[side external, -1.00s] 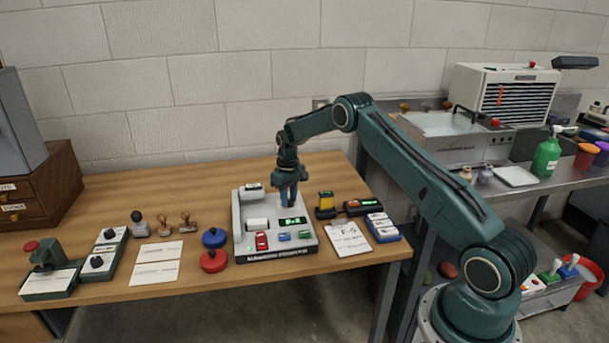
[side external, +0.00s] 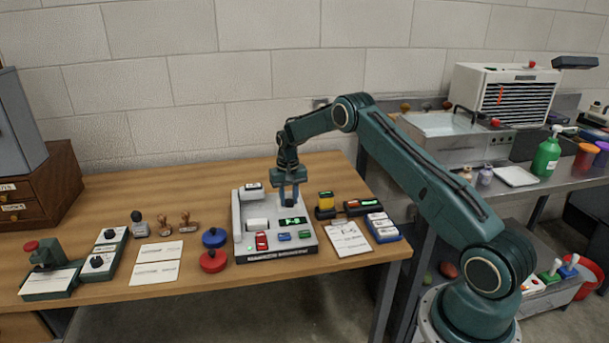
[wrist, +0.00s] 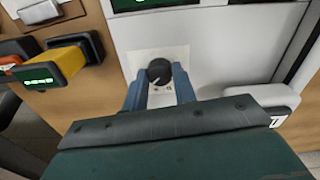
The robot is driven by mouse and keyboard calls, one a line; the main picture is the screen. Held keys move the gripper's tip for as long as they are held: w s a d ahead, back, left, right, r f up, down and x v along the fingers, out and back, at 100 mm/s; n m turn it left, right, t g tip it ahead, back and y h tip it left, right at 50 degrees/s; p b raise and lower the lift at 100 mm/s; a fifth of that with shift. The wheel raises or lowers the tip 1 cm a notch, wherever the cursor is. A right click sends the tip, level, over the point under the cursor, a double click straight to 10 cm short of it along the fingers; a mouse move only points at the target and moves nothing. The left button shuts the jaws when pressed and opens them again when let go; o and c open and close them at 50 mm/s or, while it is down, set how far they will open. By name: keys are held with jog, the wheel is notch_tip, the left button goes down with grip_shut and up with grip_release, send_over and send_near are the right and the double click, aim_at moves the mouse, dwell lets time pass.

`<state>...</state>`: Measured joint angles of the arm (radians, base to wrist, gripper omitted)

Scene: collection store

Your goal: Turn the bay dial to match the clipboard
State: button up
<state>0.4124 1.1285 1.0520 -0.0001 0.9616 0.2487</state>
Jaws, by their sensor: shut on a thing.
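The bay dial (wrist: 159,71) is a small dark round knob with a pale mark, on a white plate in the wrist view. My gripper (wrist: 158,84) has its blue fingers on either side of the dial and is shut on it. In the side view my gripper (side external: 289,198) points down at the back right of the light grey machine (side external: 243,243), and the dial is hidden there. The machine has a green-lit display (side external: 293,221) too small to read surely. The clipboard (side external: 348,240) lies right of the machine, with handwriting I cannot read surely.
A yellow-topped device (side external: 326,202) and a blue-and-white box (side external: 382,228) stand right of the machine. Blue (side external: 214,237) and red (side external: 213,261) round pieces lie to its left.

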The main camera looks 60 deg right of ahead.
aim_at(289, 200)
dwell(0.3)
jog(key=o, duration=1)
jog(key=shift+r, duration=0.1)
notch_tip(289, 200, up, 14)
dwell(0.4)
